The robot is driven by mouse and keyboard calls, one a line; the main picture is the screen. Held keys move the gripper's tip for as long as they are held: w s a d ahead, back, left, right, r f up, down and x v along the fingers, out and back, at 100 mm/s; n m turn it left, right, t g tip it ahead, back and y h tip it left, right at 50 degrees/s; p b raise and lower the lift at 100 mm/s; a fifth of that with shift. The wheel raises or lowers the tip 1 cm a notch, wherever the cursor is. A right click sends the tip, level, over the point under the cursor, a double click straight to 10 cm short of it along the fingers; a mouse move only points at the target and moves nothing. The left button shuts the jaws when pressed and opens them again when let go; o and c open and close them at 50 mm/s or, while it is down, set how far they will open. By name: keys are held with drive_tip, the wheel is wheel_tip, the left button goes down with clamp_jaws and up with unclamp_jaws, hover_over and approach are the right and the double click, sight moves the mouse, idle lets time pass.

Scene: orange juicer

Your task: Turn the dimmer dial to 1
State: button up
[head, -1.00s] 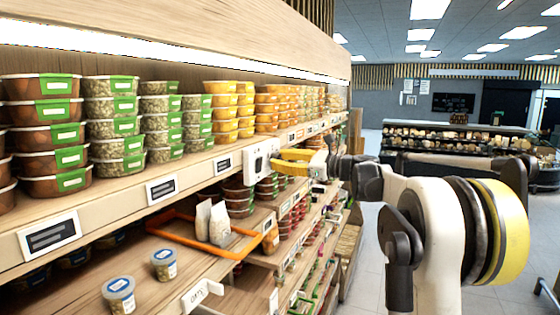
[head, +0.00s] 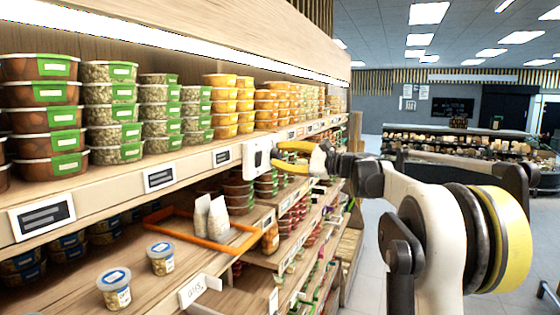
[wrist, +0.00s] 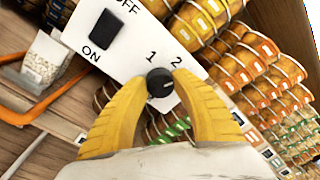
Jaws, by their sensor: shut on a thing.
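The dimmer dial (wrist: 159,80) is a small round black knob on a white panel (wrist: 140,45). The digits 1 and 2 are printed on the panel beyond it, 1 to the upper left and 2 to the upper right. A small light mark shows on the knob's face, towards its right side. My gripper (wrist: 163,84) has its two yellow fingers shut on the knob, one on each side.
A black ON/OFF rocker switch (wrist: 106,36) is left of the dial on the same panel. Stacked food tubs (head: 117,115) fill the shelf above. An orange frame (head: 190,238), white pouches (head: 218,218) and small tubs (head: 161,257) are on the shelf below. The aisle at right is open.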

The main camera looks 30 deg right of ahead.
drive_tip(key=n+b, duration=0.1)
drive_tip(key=n, duration=0.3)
drive_tip(key=shift+f+n, duration=0.15)
drive_tip(key=shift+n, duration=0.25)
drive_tip(key=n+b, duration=0.1)
drive_tip(key=n, duration=0.3)
drive_tip(key=shift+y, duration=0.4)
drive_tip(key=n, duration=0.4)
drive_tip(key=shift+n, duration=0.3)
drive_tip(key=shift+n+g+y+b, duration=0.3)
drive_tip(key=shift+n+g, duration=0.1)
drive_tip(key=shift+n, duration=1.8)
drive_tip(key=shift+f, duration=0.1)
drive_tip(key=o, duration=1.2)
drive_tip(key=shift+w, duration=0.1)
drive_tip(key=v, duration=1.2)
